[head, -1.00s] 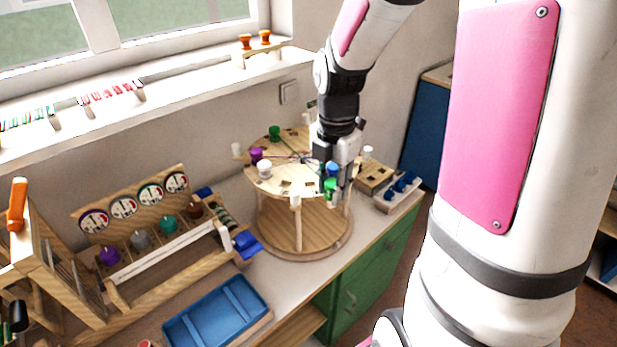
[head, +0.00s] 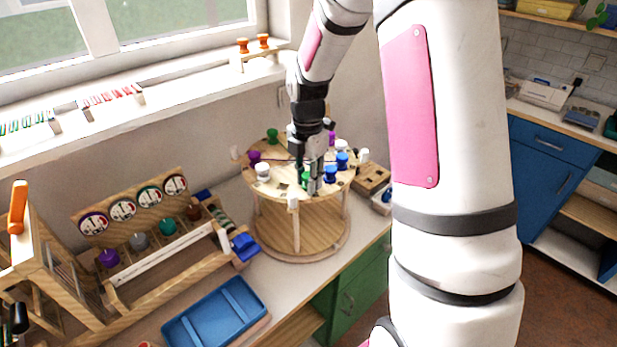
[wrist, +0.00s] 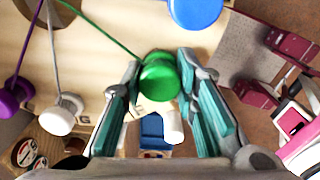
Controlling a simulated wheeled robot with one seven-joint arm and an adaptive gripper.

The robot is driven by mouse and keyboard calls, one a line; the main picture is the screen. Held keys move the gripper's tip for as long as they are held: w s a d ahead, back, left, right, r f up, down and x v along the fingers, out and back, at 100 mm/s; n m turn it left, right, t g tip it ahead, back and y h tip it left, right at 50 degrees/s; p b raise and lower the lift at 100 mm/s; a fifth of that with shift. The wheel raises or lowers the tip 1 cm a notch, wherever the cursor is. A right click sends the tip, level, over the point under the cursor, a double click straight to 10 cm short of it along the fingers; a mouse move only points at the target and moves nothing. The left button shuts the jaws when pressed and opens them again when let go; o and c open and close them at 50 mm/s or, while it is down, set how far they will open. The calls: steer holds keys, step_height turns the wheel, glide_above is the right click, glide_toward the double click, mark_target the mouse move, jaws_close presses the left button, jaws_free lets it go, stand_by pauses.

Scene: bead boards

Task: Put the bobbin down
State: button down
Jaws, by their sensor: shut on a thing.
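My gripper (head: 311,186) is shut on a green bobbin (head: 306,178) over the near edge of the round wooden stand's upper board (head: 280,187). In the wrist view the green bobbin (wrist: 160,76) sits between the two teal-padded fingers (wrist: 162,100), with a green thread running from it to the upper left. A gap between its base and the board cannot be made out. Blue bobbins (head: 330,174) stand just right of my gripper, and one shows at the top of the wrist view (wrist: 195,10).
A white bobbin (head: 263,173), a purple bobbin (head: 254,157) and another green bobbin (head: 272,136) stand on the board's left and back. A blue tray (head: 216,312) and a wooden rack (head: 150,250) with coloured bobbins lie left of the stand. A white peg (wrist: 174,128) is close below the held bobbin.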

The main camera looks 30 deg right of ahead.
mark_target(307, 175)
steer(key=shift+f, duration=0.1)
steer(key=c, duration=1.3)
jaws_free()
step_height(307, 175, up, 12)
steer(key=b, duration=0.2)
steer(key=s+a+r+m+t, duration=0.2)
steer(key=s+a+m, duration=0.2)
steer(key=s+m, duration=0.3)
steer(key=s+a+r+m+t, duration=0.1)
steer(key=s+a+r+m, duration=0.2)
steer(key=s+m, duration=0.4)
steer(key=s+a+r+m+t, duration=0.2)
steer(key=s+a+r+m, duration=0.1)
steer(key=s+a+m, duration=0.2)
steer(key=shift+s+a+r+m+t, duration=0.1)
steer(key=shift+s+m+t, duration=0.05)
steer(key=shift+s+m, duration=0.4)
steer(key=shift+s+a+r+m+t, duration=0.1)
steer(key=shift+s+m+t, duration=0.05)
steer(key=shift+s+m, duration=0.4)
steer(key=shift+w, duration=0.1)
